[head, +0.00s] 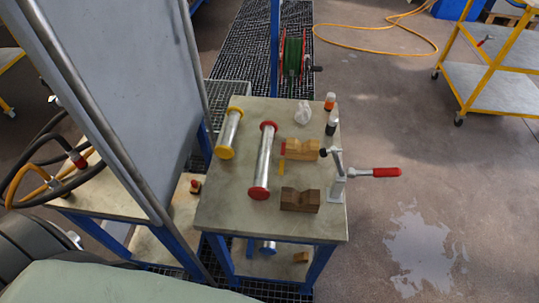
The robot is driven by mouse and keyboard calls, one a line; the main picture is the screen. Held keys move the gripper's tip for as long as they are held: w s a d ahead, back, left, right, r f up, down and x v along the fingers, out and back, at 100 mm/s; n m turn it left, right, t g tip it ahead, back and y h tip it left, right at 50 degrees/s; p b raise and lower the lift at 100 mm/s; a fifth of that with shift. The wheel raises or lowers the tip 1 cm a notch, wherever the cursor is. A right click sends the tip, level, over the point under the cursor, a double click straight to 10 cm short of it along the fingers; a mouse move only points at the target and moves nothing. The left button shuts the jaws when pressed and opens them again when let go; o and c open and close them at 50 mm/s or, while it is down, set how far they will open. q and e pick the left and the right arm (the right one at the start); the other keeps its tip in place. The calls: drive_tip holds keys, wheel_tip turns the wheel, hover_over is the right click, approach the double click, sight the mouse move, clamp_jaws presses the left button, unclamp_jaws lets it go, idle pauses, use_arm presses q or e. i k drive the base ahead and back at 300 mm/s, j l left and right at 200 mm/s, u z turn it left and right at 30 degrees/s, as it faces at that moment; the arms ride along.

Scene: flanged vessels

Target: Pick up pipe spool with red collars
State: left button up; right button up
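The pipe spool with red collars (264,161) lies on the workbench top (230,210). It is a silver pipe with a red flange at each end, running from near to far at a slight slant. A similar silver spool with yellow collars (229,133) lies to its left, apart from it. Neither of my grippers shows in the head view.
Wooden V-blocks (300,200) and a red-handled toggle clamp (372,172) stand right of the spool. Small bottles (331,112) and a crumpled white cloth (303,113) are behind. A tall grey panel (120,90) rises at the left. A puddle (422,248) lies on the right floor.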

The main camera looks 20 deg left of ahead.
sight(258, 191)
drive_tip(key=l+u, duration=0.25)
drive_tip(key=l, duration=0.2)
drive_tip(key=l+u, duration=0.2)
drive_tip(key=l, duration=0.3)
drive_tip(key=k+l+u, duration=0.25)
drive_tip(key=l, duration=0.15)
drive_tip(key=i+l, duration=0.05)
drive_tip(key=i, duration=0.05)
